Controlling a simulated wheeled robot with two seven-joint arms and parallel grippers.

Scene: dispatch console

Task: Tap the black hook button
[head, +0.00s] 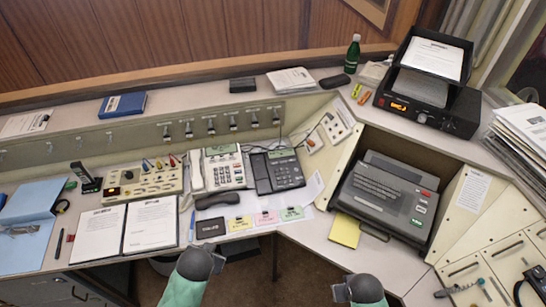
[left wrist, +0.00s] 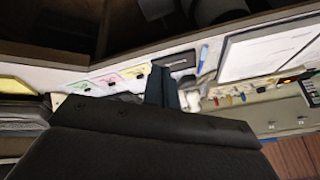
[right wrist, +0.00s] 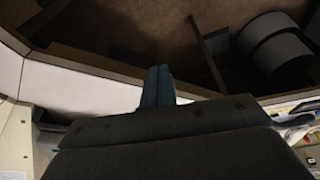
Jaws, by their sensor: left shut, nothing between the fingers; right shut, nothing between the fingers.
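A black desk phone (head: 284,174) stands on the console beside a white phone (head: 224,168). A black handset (head: 218,200) lies off its cradle in front of the white phone. A black hook button is too small for me to make out on either phone. My left gripper (head: 217,260) is shut and empty near the desk's front edge, in front of the phones and apart from them. Its closed fingers show in the left wrist view (left wrist: 162,86). My right gripper (head: 341,292) is shut and empty, lower right, before the desk edge; its fingers show in the right wrist view (right wrist: 157,86).
An open binder (head: 125,228) lies left of the handset. Coloured cards (head: 265,217) lie along the front edge. A control box (head: 144,183) stands left of the phones. A dark keyboard machine (head: 385,199) and a yellow pad (head: 344,230) are to the right.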

